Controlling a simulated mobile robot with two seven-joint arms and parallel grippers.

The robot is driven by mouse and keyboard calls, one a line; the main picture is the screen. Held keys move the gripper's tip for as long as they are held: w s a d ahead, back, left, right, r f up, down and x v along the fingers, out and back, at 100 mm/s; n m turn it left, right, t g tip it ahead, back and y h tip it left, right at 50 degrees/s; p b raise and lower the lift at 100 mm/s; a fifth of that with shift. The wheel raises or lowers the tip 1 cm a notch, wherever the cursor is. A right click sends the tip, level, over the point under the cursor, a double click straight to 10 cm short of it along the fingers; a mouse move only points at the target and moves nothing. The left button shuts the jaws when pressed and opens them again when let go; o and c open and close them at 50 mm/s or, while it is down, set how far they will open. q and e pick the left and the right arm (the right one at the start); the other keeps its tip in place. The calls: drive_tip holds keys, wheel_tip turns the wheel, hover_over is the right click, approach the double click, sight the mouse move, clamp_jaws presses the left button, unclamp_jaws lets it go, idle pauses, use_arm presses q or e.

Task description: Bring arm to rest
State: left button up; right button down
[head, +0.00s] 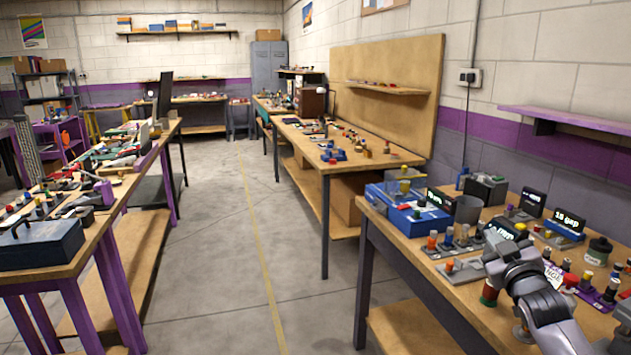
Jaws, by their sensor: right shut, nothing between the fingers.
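My right arm comes in from the lower right of the head view, over the near right workbench (400,236). My right gripper (492,240) is at the far end of this arm, above the bench among small parts. It is shut and holds nothing. The arm hides part of the bench top and some items behind it. My left gripper is not in view.
A purple wall shelf (565,119) is above. The floor aisle (225,230) is clear. A cluttered bench stands left.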

drive_tip(key=s+a+f+m+g+y, duration=0.15)
drive_tip(key=s+a+f, duration=0.25)
drive_tip(key=s+f, duration=0.5)
drive_tip(key=s+a+f+g+y, duration=0.1)
drive_tip(key=s+a+f+g, duration=0.35)
drive_tip(key=f, duration=0.85)
drive_tip(key=s+a+f, duration=0.2)
drive_tip(key=s+f, duration=0.1)
drive_tip(key=s, duration=0.5)
drive_tip(key=s+a+f+g+y, duration=0.1)
drive_tip(key=s+a+f, duration=0.2)
drive_tip(key=s, duration=0.5)
drive_tip(key=s+a+f+g, duration=0.1)
drive_tip(key=s+a+f, duration=0.2)
drive_tip(key=s, duration=0.5)
drive_tip(key=shift+s+f+m, duration=0.25)
drive_tip(key=shift+m, duration=0.2)
